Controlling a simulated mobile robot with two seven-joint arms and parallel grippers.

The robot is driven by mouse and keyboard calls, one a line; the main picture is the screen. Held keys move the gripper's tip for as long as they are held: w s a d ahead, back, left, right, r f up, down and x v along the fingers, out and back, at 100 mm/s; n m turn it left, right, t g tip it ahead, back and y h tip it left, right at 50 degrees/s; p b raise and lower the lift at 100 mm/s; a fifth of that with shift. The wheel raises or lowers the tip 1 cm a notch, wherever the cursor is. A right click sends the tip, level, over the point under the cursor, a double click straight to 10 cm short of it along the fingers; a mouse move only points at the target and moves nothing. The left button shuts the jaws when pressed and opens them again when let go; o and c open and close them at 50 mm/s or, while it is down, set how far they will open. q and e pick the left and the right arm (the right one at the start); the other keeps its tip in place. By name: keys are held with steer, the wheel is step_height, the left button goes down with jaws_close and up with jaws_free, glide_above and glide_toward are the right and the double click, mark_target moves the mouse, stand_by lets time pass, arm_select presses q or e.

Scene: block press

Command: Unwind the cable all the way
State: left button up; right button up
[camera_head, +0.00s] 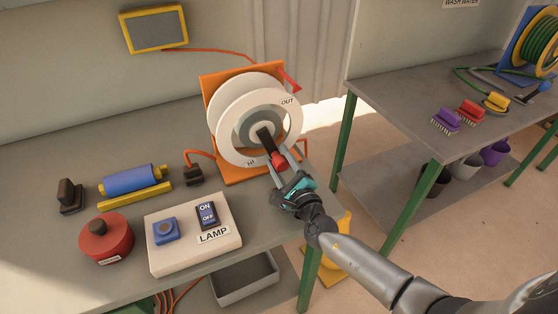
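An orange-framed cable reel (212,92) with a white disc (228,108) stands at the back right of the bench. The disc has a grey hub, the word OUT at its upper right and small lettering at its bottom. A black crank arm (264,138) runs from the hub to a red knob (280,161) at the lower right. The fingers of my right gripper (279,158) lie on either side of the red knob; whether they press on it is too small to tell. An orange cord (204,154) leaves the reel's left side to a black plug (194,176). My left gripper is out of view.
A lamp switch box (165,258), a red round canister (106,240), a blue roller (131,182) and a black stamp-like block (69,196) stand left of the reel. A yellow-framed panel (156,30) hangs on the wall. A second table (400,105) stands right, across a gap.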

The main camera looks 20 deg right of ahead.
steer(key=o, duration=0.4)
steer(key=shift+c, duration=0.2)
steer(key=shift+s, duration=0.1)
steer(key=s, duration=1.3)
steer(key=shift+s+f+p, duration=0.25)
steer(key=shift+s+p, duration=0.15)
steer(key=shift+s, duration=0.6)
